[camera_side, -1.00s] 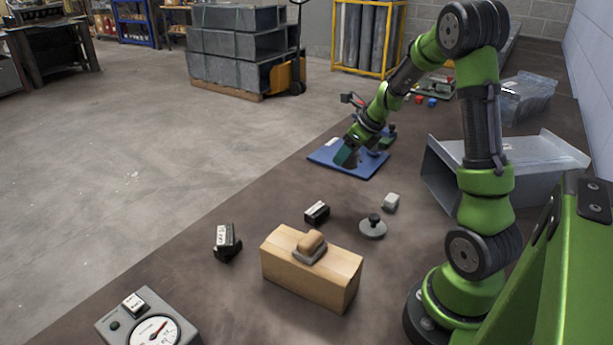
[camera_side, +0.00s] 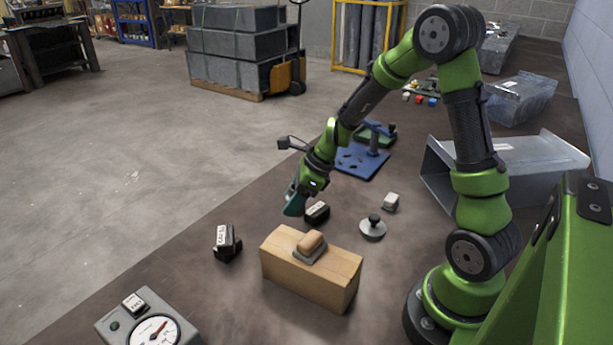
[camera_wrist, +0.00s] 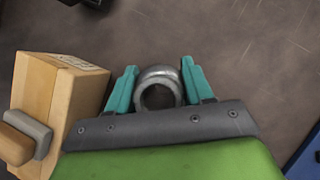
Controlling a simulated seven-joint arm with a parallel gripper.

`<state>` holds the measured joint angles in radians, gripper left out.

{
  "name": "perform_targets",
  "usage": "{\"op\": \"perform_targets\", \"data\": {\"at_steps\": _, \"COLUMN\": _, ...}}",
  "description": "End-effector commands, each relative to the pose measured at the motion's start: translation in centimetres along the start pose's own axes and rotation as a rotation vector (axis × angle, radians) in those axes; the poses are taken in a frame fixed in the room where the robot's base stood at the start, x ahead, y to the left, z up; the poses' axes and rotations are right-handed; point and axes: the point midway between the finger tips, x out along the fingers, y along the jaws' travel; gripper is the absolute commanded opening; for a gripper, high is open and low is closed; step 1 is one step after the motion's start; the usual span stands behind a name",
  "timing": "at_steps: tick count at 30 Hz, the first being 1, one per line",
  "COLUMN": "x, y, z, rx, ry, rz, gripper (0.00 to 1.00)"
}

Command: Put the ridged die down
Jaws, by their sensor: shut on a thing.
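My gripper (camera_side: 294,205) is in the air over the brown tabletop, behind and left of the cardboard box in the side view. In the wrist view its teal fingers (camera_wrist: 159,70) are on both sides of a round grey metal piece with a hollow middle, the ridged die (camera_wrist: 158,73). The gripper is shut on it. No ridges can be made out from this angle. In the side view the die is hidden by the fingers. Open tabletop shows beyond the die in the wrist view.
The cardboard box (camera_side: 305,280), bearing a wooden-handled tool (camera_side: 310,245), is close by. Black labelled blocks (camera_side: 227,242) (camera_side: 317,212), a knobbed disc (camera_side: 373,229) and a small grey block (camera_side: 391,202) stand around. A blue plate (camera_side: 360,165) lies behind. A gauge (camera_side: 153,330) is in front.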

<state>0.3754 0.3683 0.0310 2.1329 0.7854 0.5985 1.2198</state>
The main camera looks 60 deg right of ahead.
Motion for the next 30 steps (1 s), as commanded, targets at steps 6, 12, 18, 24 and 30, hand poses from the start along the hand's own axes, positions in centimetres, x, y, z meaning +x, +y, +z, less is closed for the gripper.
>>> {"op": "perform_targets", "data": {"at_steps": 6, "x": 2.5, "y": -3.9, "z": 3.3, "rx": -0.002, "ry": -0.001, "rz": 0.0, "gripper": 0.0}}
{"op": "perform_targets", "data": {"at_steps": 12, "x": 3.7, "y": -5.9, "z": 5.0, "rx": 0.0, "ry": -0.002, "rz": -0.001, "gripper": 0.0}}
{"op": "perform_targets", "data": {"at_steps": 18, "x": 4.2, "y": -6.7, "z": 5.7, "rx": 0.001, "ry": -0.002, "rz": -0.001, "gripper": 0.0}}
{"op": "perform_targets", "data": {"at_steps": 24, "x": 6.7, "y": -6.8, "z": 4.3, "rx": 0.005, "ry": 0.001, "rz": 0.002, "gripper": 0.0}}
{"op": "perform_targets", "data": {"at_steps": 30, "x": 7.3, "y": -6.8, "z": 4.0, "rx": 0.002, "ry": -0.002, "rz": -0.002, "gripper": 0.0}}
